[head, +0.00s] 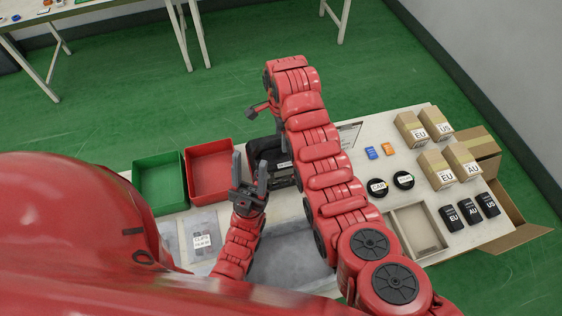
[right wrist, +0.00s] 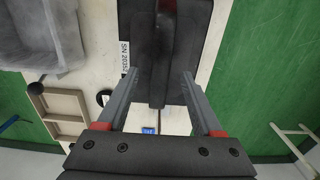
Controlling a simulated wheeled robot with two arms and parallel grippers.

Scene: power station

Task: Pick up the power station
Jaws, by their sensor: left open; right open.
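The power station (head: 263,148) is a dark box on the table, partly hidden behind my left gripper and right arm. It fills the upper middle of the right wrist view (right wrist: 197,42), with a white serial label on its side. My left gripper (head: 250,170) is open and empty, fingers pointing up, in front of the power station in the head view. My right gripper (right wrist: 160,74) is open above it, with a grey bar-like part of it showing between the fingers. Contact cannot be told.
A green bin (head: 160,204) and a red bin (head: 190,187) stand left of the power station. To the right are small cartons (head: 463,160), black adapters (head: 452,218), round black cable items (head: 403,180) and an empty tray (head: 436,243). An open cardboard box (head: 520,236) borders the right edge.

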